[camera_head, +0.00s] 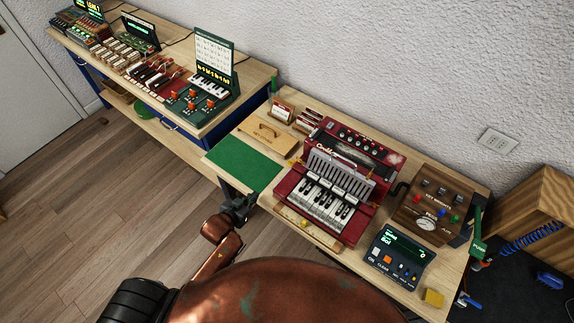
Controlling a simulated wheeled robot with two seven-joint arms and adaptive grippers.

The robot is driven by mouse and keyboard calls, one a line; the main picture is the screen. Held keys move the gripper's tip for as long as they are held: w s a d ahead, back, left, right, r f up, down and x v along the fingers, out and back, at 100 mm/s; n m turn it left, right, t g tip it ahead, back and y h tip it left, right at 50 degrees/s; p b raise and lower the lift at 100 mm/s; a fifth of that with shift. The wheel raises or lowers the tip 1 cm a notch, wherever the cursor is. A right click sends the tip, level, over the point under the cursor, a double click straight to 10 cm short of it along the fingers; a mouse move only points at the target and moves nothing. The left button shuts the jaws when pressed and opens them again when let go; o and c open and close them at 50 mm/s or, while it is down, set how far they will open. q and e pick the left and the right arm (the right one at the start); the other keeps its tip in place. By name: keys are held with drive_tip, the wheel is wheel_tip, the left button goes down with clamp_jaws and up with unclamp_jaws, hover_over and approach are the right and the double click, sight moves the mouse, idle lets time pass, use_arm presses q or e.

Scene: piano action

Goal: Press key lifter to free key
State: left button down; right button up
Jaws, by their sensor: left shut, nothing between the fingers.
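A dark red keyboard instrument (352,152) with black and white keys (322,203) sits on the right workbench. A light wooden strip (295,222) with a small yellow piece on it lies along its front edge. I cannot tell which part is the key lifter, or which key is stuck. My left gripper (243,205) is dark, shut and empty. It shows at the bench's front edge, left of the keys and apart from them. My right gripper is not in view.
A green mat (243,163) and a wooden block (265,137) lie left of the instrument. A wooden box with buttons (432,211), a dark display device (398,256) and a yellow block (433,298) stand right of it. Another bench with electronics (200,92) is at upper left.

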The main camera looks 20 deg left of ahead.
use_arm(q)
drive_tip(key=w+d+r+m+t+h, duration=0.1)
drive_tip(key=w+d+r+t+h, duration=0.2)
drive_tip(key=w+d+r, duration=0.2)
wheel_tip(320, 180, up, 4)
drive_tip(key=w, duration=0.3)
drive_tip(key=shift+d+m, duration=0.15)
drive_tip(key=shift+m, duration=0.25)
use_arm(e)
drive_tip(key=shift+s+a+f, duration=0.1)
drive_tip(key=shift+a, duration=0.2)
use_arm(q)
hover_over(287, 164)
drive_tip(key=s, duration=0.1)
wheel_tip(287, 164, down, 3)
drive_tip(key=shift+s+d+f+b, duration=0.1)
drive_tip(key=shift+f+b, duration=0.2)
drive_tip(key=shift+f, duration=0.1)
drive_tip(key=shift+s+d+f+b, duration=0.1)
drive_tip(key=shift+f+b, duration=0.15)
drive_tip(key=shift+f, duration=1.05)
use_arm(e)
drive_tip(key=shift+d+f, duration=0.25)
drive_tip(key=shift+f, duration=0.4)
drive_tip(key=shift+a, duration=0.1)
